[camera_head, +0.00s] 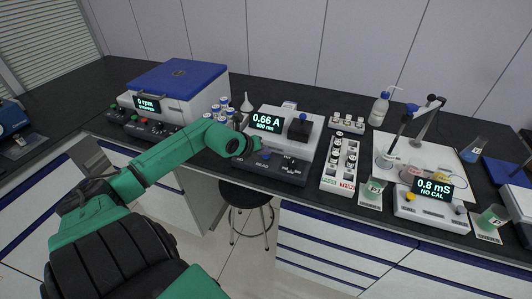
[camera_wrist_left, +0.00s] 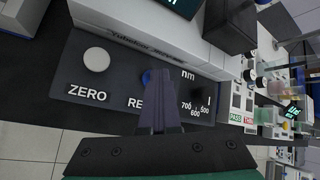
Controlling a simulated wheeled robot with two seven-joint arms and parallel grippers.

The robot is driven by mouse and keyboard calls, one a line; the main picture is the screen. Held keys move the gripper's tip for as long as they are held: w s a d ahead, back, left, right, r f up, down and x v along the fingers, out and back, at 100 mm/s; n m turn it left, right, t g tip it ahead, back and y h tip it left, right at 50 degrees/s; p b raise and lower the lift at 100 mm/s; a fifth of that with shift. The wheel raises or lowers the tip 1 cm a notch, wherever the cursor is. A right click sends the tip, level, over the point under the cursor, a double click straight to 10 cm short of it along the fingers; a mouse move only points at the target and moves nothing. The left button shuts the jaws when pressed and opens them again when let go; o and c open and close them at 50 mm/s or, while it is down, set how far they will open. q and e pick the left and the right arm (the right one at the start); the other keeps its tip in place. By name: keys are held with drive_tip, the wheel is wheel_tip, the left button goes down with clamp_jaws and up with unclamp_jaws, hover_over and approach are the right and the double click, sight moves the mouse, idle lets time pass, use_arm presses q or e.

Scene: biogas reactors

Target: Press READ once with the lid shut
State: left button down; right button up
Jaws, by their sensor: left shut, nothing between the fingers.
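The photometer (camera_head: 311,123) stands at the middle of the bench, its display (camera_head: 267,122) reading 0.66 A, 600 nm. Its black lid (camera_head: 299,129) is a dark block on the top and looks shut; part of it shows in the left wrist view (camera_wrist_left: 231,22). My left gripper (camera_head: 256,148) is shut and empty, over the photometer's front panel. In the left wrist view its fingertips (camera_wrist_left: 157,74) overlap the blue READ button (camera_wrist_left: 145,77) and hide part of its label. I cannot tell whether they touch it. The white ZERO button (camera_wrist_left: 97,60) is to the left. My right gripper is out of view.
A white rack (camera_head: 340,176) with black-capped vials stands right of the photometer. A centrifuge (camera_head: 178,85) with a blue lid is at the left. A conductivity meter (camera_head: 430,205) reading 0.8 mS and beakers are at the right. A stool (camera_head: 245,194) stands below the bench.

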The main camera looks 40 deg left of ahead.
sight(264, 158)
use_arm(q)
drive_tip(key=shift+r+p, duration=0.95)
drive_tip(key=shift+r, duration=0.3)
wheel_tip(264, 158, up, 5)
drive_tip(key=p, duration=0.4)
